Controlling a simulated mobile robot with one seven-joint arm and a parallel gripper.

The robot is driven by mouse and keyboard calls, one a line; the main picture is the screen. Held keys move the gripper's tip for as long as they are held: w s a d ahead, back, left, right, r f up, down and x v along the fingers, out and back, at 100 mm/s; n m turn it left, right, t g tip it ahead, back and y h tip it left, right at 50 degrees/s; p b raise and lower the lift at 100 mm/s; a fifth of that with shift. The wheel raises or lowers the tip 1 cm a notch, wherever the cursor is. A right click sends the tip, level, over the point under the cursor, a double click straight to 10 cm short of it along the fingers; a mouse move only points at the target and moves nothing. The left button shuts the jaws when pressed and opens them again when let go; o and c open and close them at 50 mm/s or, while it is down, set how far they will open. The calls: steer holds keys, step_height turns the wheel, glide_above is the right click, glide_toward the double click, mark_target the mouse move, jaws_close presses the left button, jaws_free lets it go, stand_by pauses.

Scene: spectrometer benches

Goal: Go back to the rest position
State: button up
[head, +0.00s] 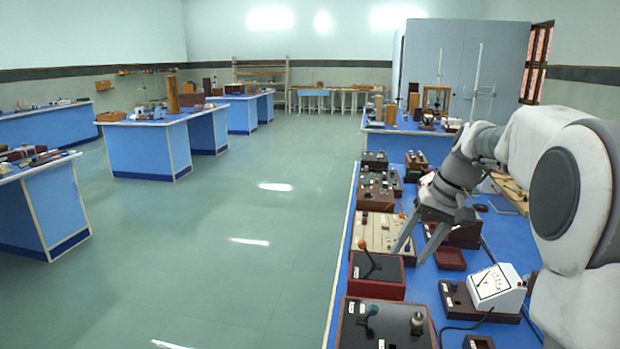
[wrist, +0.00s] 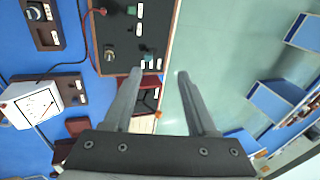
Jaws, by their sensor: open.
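My gripper (head: 420,240) is at the right in the head view, above the blue bench (head: 343,262). Its two fingers are spread and nothing is between them. In the wrist view my gripper (wrist: 160,78) also shows open and empty, over the bench edge and the green floor. Below it are a dark control box (wrist: 115,40) and a small part of a red box (wrist: 150,82). The rest position itself has no visible mark.
A white analog meter (head: 497,287) stands on the bench to the right of my gripper. Red-and-black boxes (head: 377,275) line the bench's left edge. Another blue bench (head: 430,148) stands behind. The floor (head: 220,230) to the left is clear.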

steer(key=s+a+r+t+h+p, duration=0.1)
steer(key=s+a+r, duration=0.2)
steer(key=s, duration=0.4)
steer(key=s+a+r+t+h+p, duration=0.1)
steer(key=s+a+r, duration=0.15)
steer(key=s, duration=0.45)
steer(key=s+a+f+n+t+h+p, duration=0.1)
steer(key=s+f+t, duration=0.1)
steer(key=s, duration=1)
steer(key=shift+f+n+h, duration=0.3)
steer(key=shift+f+n, duration=0.05)
steer(key=shift+n, duration=0.05)
